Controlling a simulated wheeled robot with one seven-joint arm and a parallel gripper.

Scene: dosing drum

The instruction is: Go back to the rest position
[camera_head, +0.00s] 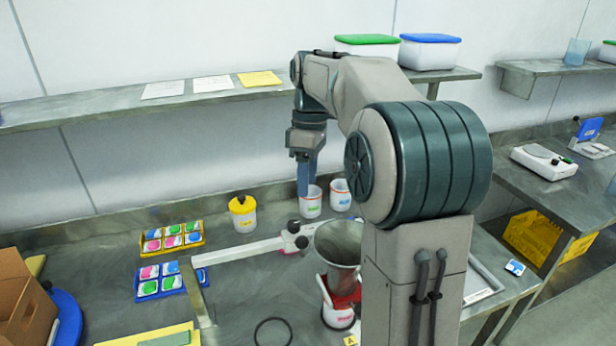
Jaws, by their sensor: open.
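The gap between the fingers does not show clearly. My arm reaches up and over from the right and hides part of the bench behind it.
A second white cup (340,196) stands close to the right, and a yellow-lidded jar (242,214) to the left. A metal funnel (340,244) on a red-and-white stand is in front. The shelf (110,104) runs behind my arm. Colored packs fill a yellow tray (149,255) and a blue tray (147,297).

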